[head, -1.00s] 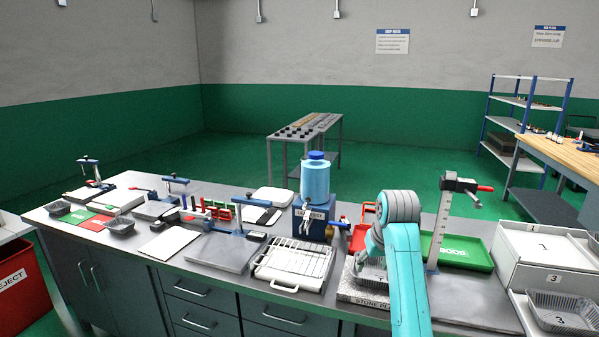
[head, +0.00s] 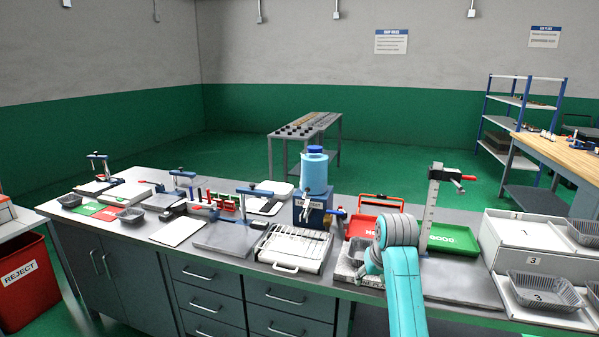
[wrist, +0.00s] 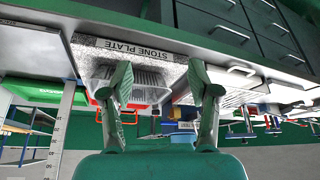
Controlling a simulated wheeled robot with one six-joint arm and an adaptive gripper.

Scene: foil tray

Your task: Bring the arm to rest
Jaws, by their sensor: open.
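My gripper (wrist: 160,76) is open in the wrist view, with its two green fingers spread apart and nothing held between them. The wrist view is upside down. A ribbed foil tray (wrist: 148,78) sits on the speckled stone plate (wrist: 88,58), seen between and beyond the fingers; the left finger covers part of it. The gripper looks apart from the tray, but the exact gap cannot be told. In the head view my teal arm reaches over the bench and hides the gripper. The stone plate (head: 344,272) shows there left of the arm, and the tray is partly hidden.
A height gauge (head: 432,210) stands upright close to the arm, before the green GOOD tray (head: 462,242). A red tray (head: 362,226), blue-topped bottle (head: 314,172) and white rack (head: 293,250) are left.

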